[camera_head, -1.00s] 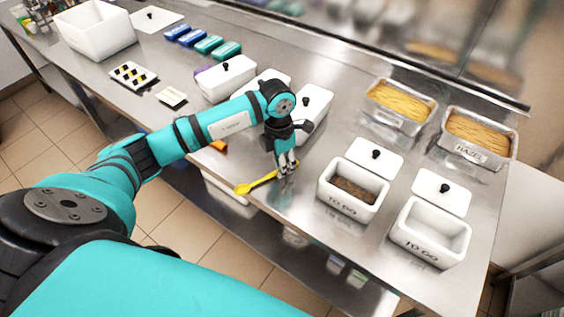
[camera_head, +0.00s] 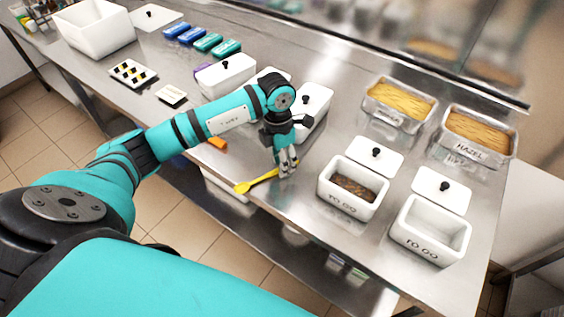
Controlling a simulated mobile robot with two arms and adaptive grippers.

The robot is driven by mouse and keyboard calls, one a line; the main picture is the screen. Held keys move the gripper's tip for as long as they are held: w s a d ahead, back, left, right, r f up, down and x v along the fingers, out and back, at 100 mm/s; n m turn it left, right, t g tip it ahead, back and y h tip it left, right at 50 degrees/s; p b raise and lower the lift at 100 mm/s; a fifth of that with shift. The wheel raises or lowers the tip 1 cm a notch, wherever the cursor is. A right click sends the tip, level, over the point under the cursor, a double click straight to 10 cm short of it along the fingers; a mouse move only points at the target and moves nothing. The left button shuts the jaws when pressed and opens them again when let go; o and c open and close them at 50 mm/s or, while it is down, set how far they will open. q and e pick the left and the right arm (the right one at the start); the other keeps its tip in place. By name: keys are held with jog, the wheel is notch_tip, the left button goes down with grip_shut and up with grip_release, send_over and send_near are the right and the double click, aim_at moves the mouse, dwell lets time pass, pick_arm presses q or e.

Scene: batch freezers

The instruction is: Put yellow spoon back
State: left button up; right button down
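The yellow spoon (camera_head: 258,182) lies at the front edge of the steel counter, its bowl toward the left and its handle running up to the right. My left gripper (camera_head: 287,167) points down at the handle's right end, with its fingertips close to the counter. The fingers overlap the handle end in this view. I cannot tell whether they grip it or stand just beside it. My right gripper is not in view.
Two open white "TO GO" boxes, one with brown contents (camera_head: 353,188) and one empty (camera_head: 431,230), stand right of the gripper. Lidded white containers (camera_head: 226,75) stand behind my arm. An orange item (camera_head: 218,143) lies near the front edge. Steel pans (camera_head: 399,104) stand farther back.

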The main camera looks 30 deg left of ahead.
pick_arm(q)
notch_tip(320, 180, up, 11)
jog(key=a+b, duration=0.1)
jog(key=b, duration=0.1)
jog(key=shift+w, duration=0.2)
jog(key=shift+r, duration=0.1)
dwell(0.8)
